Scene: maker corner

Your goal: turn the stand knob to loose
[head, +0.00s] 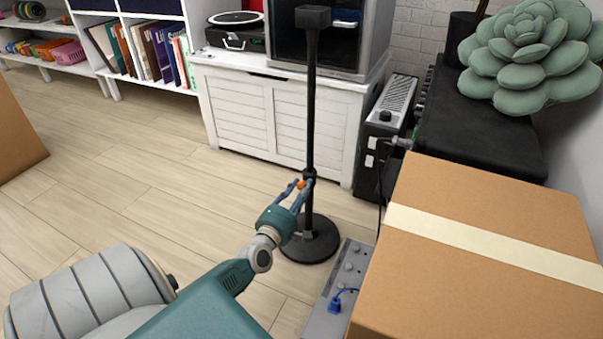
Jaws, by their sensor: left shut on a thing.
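The black stand (310,110) rises upright from a round base (311,240) on the floor, with a small block at its top. A small orange knob (301,184) shows at the collar partway up the pole. My left gripper (300,186) reaches up to the collar from the lower left, its blue fingers shut on the knob. The fingers hide part of the knob, and I cannot tell which way it is turned. My right gripper is not in view.
A large taped cardboard box (470,250) fills the right front. A grey power strip (338,285) with a blue plug lies beside it. A white chest (270,110) and a black heater (385,135) stand behind.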

